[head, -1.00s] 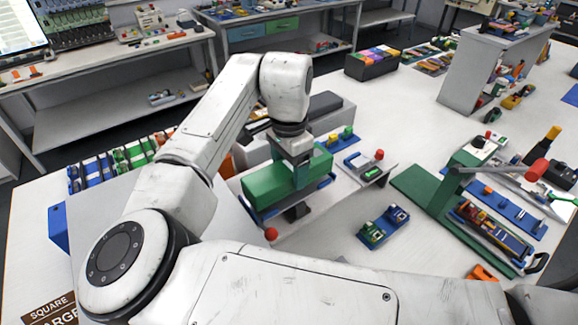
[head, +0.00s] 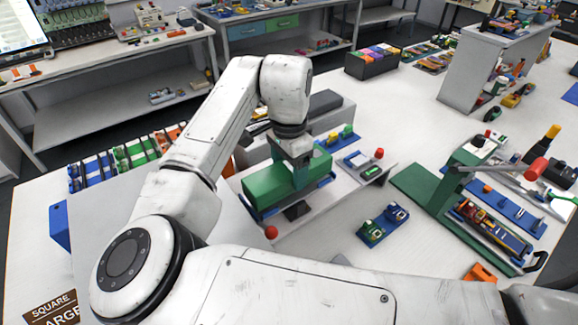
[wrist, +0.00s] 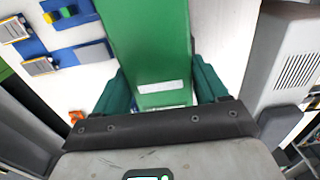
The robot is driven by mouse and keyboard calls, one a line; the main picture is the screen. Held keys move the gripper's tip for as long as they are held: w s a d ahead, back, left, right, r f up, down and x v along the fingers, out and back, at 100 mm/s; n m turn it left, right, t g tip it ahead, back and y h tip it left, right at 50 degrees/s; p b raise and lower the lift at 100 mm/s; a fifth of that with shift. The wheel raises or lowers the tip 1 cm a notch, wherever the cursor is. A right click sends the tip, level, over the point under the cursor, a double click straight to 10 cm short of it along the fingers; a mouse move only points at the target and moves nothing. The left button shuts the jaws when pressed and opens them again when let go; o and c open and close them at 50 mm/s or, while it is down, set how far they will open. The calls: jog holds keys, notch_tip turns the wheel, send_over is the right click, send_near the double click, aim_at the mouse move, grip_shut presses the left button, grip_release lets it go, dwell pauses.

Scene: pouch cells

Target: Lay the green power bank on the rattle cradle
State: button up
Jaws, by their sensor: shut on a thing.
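The green power bank (head: 264,190) is a large green block, and my gripper (head: 301,174) is shut on it. In the wrist view the power bank (wrist: 150,45) runs between my two teal fingers, with a white label near its lower end. In the head view it is level or nearly so over a white bench fixture (head: 322,207) with a blue edge at the left, a dark square patch and a red knob (head: 271,232). This fixture may be the rattle cradle; the power bank hides most of it. I cannot tell whether the power bank touches it.
Small blue trays with parts (head: 362,166) sit right of the power bank. A grey box (head: 325,110) stands behind. A green press (head: 450,195) with a red-ended lever stands at right. Bench between the fixture and the press is mostly clear, except a small blue-green block (head: 382,224).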

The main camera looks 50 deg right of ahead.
aim_at(288, 167)
jog(key=shift+f+b, duration=0.45)
jog(key=shift+f, duration=0.5)
jog(key=o, duration=1.4)
notch_tip(288, 167, up, 11)
jog(key=shift+f+b, duration=0.1)
jog(key=shift+b, duration=0.4)
